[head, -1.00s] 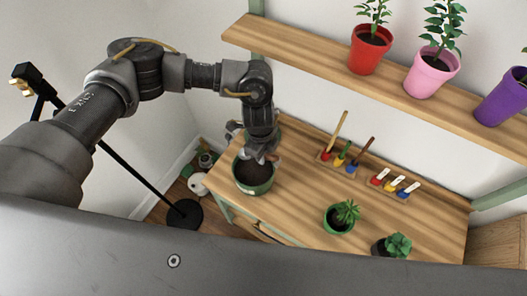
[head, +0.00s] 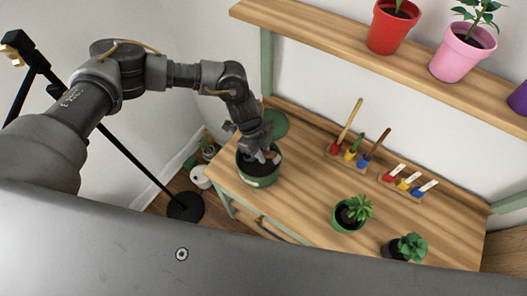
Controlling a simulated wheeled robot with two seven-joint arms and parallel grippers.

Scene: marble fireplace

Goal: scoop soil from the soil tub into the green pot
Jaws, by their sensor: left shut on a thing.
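A dark green tub (head: 261,181) full of dark soil (head: 252,165), with a pale label on its front, stands at the left end of the wooden table. My left gripper (head: 265,156) is low over this tub, its fingers at the soil. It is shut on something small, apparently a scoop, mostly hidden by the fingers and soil. A round green thing (head: 278,122) is behind the gripper, partly covered by it; I cannot tell if it is an empty pot. Another green pot (head: 347,226) holding a succulent stands at the table's front middle. My right gripper is out of view.
A rack of hand tools (head: 349,157) and a rack of labelled markers (head: 405,184) stand along the table's back. A dark-potted succulent (head: 409,246) is at the front right. A shelf (head: 330,49) with potted plants hangs above. The table's middle (head: 308,184) is clear.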

